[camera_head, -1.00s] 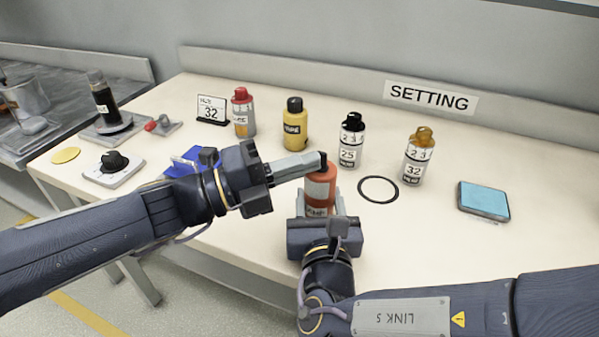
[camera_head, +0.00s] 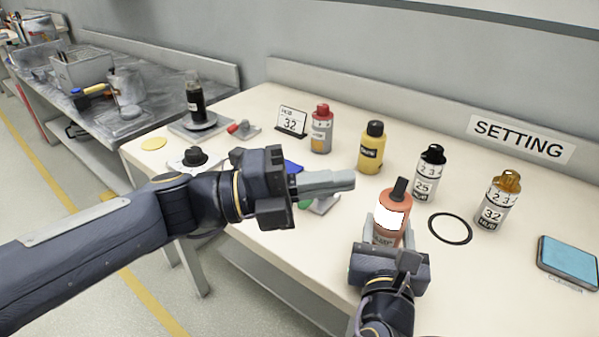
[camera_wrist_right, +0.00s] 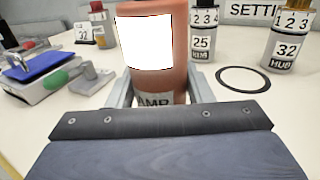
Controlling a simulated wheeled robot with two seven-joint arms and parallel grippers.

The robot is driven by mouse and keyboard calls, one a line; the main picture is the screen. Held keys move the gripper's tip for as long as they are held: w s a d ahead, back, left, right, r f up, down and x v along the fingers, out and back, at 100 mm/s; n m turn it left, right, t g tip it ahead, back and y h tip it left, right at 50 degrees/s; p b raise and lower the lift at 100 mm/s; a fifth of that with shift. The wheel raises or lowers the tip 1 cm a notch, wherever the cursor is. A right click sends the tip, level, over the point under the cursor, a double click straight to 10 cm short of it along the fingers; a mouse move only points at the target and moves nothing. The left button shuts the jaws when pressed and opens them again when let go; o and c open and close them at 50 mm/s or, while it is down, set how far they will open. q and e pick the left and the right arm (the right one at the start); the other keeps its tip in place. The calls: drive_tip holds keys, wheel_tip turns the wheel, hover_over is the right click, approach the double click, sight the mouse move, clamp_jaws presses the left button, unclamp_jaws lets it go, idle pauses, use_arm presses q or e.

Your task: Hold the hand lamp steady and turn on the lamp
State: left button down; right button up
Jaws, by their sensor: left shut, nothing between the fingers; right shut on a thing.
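The hand lamp (camera_head: 389,227) is a salmon-red cylinder with a dark knob on top. Its middle band glows bright white, also in the right wrist view (camera_wrist_right: 173,80). My right gripper (camera_head: 388,238) is shut on the lamp's lower body and holds it upright near the table's front edge. My left gripper (camera_head: 350,181) is shut and empty, to the left of the lamp's top and apart from it.
Bottles stand behind: red-capped (camera_head: 321,130), yellow (camera_head: 371,148), black-capped (camera_head: 430,175), amber-capped (camera_head: 497,203). A black ring (camera_head: 450,229) lies right of the lamp, and a blue-topped device (camera_head: 568,261) lies farther right. A red-handled switch (camera_head: 243,129) stands left.

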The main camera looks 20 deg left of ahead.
use_arm(q)
drive_tip(key=a, duration=0.1)
drive_tip(key=s+a+r, duration=0.1)
drive_tip(key=a, duration=0.2)
drive_tip(key=shift+s+a+r, duration=0.15)
drive_tip(key=shift+s+r, duration=0.05)
drive_tip(key=shift+s, duration=0.15)
use_arm(e)
drive_tip(key=o, duration=1.2)
